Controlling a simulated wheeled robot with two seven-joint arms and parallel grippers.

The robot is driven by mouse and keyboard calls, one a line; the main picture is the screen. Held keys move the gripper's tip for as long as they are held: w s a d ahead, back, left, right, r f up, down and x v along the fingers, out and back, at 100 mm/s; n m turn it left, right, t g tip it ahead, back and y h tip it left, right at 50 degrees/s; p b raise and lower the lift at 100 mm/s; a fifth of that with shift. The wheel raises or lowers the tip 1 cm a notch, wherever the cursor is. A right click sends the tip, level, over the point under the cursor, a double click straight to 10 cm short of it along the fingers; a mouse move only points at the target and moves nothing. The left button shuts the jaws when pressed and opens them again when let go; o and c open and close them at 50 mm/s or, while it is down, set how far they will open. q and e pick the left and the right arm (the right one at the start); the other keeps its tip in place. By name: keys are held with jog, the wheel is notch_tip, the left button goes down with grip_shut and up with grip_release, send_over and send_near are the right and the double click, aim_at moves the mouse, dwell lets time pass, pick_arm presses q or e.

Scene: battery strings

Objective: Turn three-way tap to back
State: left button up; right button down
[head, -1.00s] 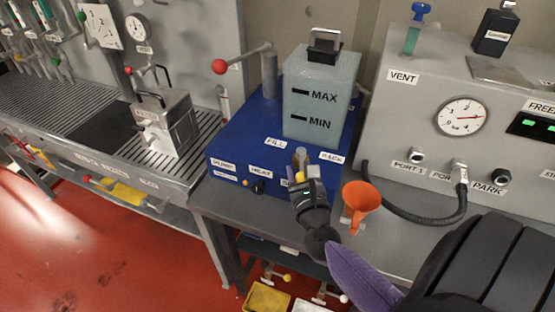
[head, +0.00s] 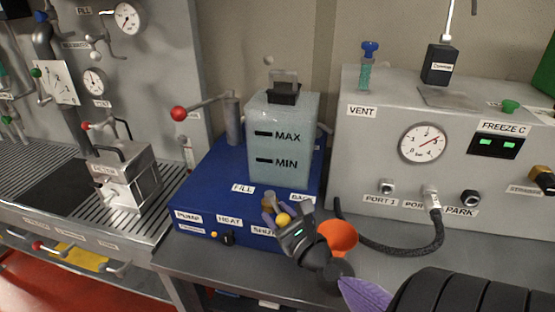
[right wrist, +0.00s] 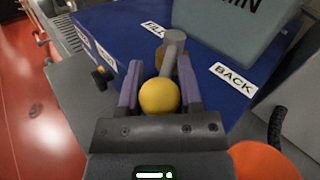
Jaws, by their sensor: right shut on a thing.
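The three-way tap stands on the blue unit (head: 200,190), between the labels FILL (head: 242,188) and BACK (head: 303,198). Its grey hub and lever (right wrist: 172,48) end in a yellow ball knob, seen in the head view (head: 283,219) and in the right wrist view (right wrist: 159,96). My right gripper (head: 280,218) is shut on this knob, one purple finger on each side (right wrist: 159,92). The lever points out toward the front and somewhat right, short of the BACK label. The SHUT label (head: 262,229) is partly hidden by the gripper. My left gripper is not in view.
An orange funnel (head: 338,236) stands close to the right of my gripper. A black hose (head: 400,248) curves along the bench behind it. A tank (head: 283,140) marked MAX and MIN stands behind the tap. A black knob (head: 228,238) is on the unit's front.

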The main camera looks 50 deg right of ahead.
jog(key=shift+c, duration=1.3)
grip_release()
jog(key=b+v, duration=0.4)
jog(key=v, duration=0.6)
jog(key=shift+b, duration=0.4)
